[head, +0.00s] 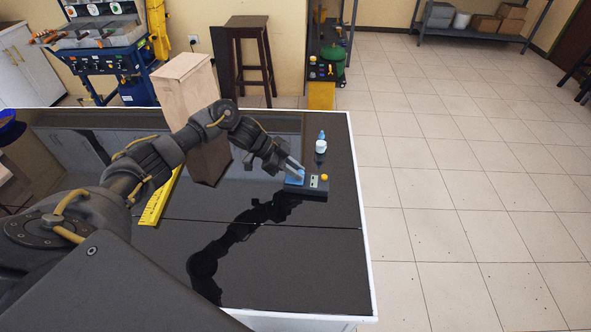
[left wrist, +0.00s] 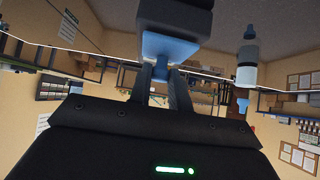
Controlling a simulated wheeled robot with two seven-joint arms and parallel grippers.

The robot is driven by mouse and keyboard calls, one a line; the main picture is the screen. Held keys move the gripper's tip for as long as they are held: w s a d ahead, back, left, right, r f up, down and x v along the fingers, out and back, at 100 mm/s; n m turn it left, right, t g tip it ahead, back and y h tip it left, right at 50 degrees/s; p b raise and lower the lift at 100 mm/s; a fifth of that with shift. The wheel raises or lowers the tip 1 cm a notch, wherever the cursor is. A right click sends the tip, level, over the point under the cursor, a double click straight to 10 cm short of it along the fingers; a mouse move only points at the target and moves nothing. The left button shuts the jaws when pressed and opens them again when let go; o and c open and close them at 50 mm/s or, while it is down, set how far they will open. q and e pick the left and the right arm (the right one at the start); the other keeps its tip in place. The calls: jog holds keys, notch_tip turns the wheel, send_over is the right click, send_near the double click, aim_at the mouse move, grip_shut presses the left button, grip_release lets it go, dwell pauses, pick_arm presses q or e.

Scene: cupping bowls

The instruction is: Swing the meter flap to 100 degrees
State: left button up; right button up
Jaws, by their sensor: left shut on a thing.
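The meter (head: 310,191) is a small dark box on the black glossy table, with a pale panel and a yellow knob (head: 324,178) on its right side. Its blue flap (head: 296,180) is on the left side, partly hidden by my left gripper (head: 294,166). My left gripper is shut on the flap. In the left wrist view the two fingers (left wrist: 165,88) meet at a narrow tab of the blue flap (left wrist: 170,48), with the dark meter body (left wrist: 175,18) beyond it. The flap's exact angle is hard to tell. My right gripper is not in view.
A white bottle with a blue cap (head: 321,146) stands just behind the meter. A tall wooden block (head: 205,140) and a yellow ruler (head: 158,203) are to the left. The table's right edge (head: 361,200) is close to the meter. The table front is clear.

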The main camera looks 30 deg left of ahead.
pick_arm(q)
jog(key=shift+a+r+p, duration=0.3)
jog(key=shift+r+p, duration=0.15)
jog(key=shift+r, duration=0.15)
jog(key=shift+s+a, duration=0.1)
jog(key=shift+s, duration=0.05)
jog(key=shift+s+a+r+p, duration=0.1)
jog(key=shift+a+r+p, duration=0.25)
jog(key=shift+r+p, duration=0.2)
jog(key=shift+a, duration=0.1)
jog(key=shift+r, duration=0.1)
